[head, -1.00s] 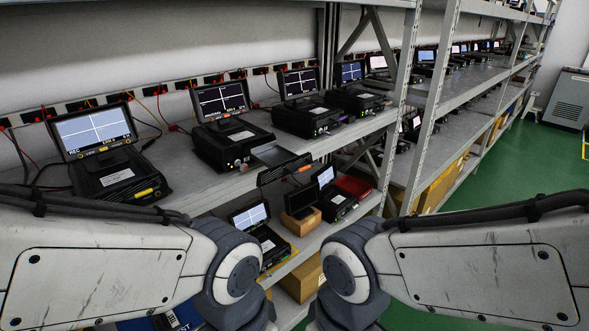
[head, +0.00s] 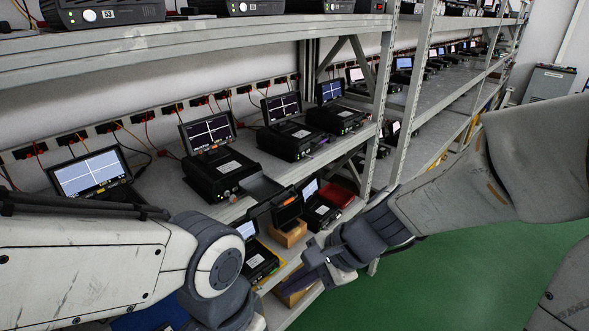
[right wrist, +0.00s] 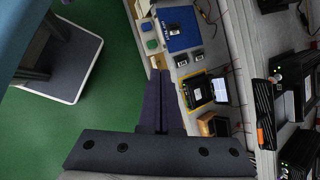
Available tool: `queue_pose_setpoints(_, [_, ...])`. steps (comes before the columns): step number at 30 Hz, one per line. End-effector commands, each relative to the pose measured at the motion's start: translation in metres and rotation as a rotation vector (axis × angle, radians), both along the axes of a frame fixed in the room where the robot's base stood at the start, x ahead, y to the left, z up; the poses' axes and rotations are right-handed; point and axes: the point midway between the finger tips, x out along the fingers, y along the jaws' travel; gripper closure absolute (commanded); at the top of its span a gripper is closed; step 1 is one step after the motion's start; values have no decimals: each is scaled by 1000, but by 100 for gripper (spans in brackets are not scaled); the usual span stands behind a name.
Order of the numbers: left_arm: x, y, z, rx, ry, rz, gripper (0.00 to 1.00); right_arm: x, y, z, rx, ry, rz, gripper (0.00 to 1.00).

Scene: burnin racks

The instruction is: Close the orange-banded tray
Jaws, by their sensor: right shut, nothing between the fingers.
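The orange-banded tray (head: 262,188) sticks out from the front of a black test unit (head: 215,170) on the middle shelf. Its dark front panel, with an orange band (head: 288,201), overhangs the shelf edge. In the right wrist view the orange band (right wrist: 260,136) shows at the right. My right gripper (head: 296,282) is below and in front of the tray, apart from it, pointing down and left. Its dark purple fingers (right wrist: 160,76) are shut and empty in the right wrist view. My left arm enters at the left; its gripper is out of frame.
The lower shelf holds a small screen unit (head: 258,262), an orange-brown box (head: 288,236) and a red box (head: 335,194). A rack post (head: 400,100) stands right of the tray.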

Motion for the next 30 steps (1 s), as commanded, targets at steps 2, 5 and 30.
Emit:
queue_pose_setpoints(2, [0,0,38,0,0,0,50,40,-24,38,111,97,-342,100])
queue_pose_setpoints(5, [0,0,57,0,0,0,50,79,-56,58,239,188,-685,100])
queue_pose_setpoints(30, [0,0,69,0,0,0,50,177,-54,5,410,289,-1085,100])
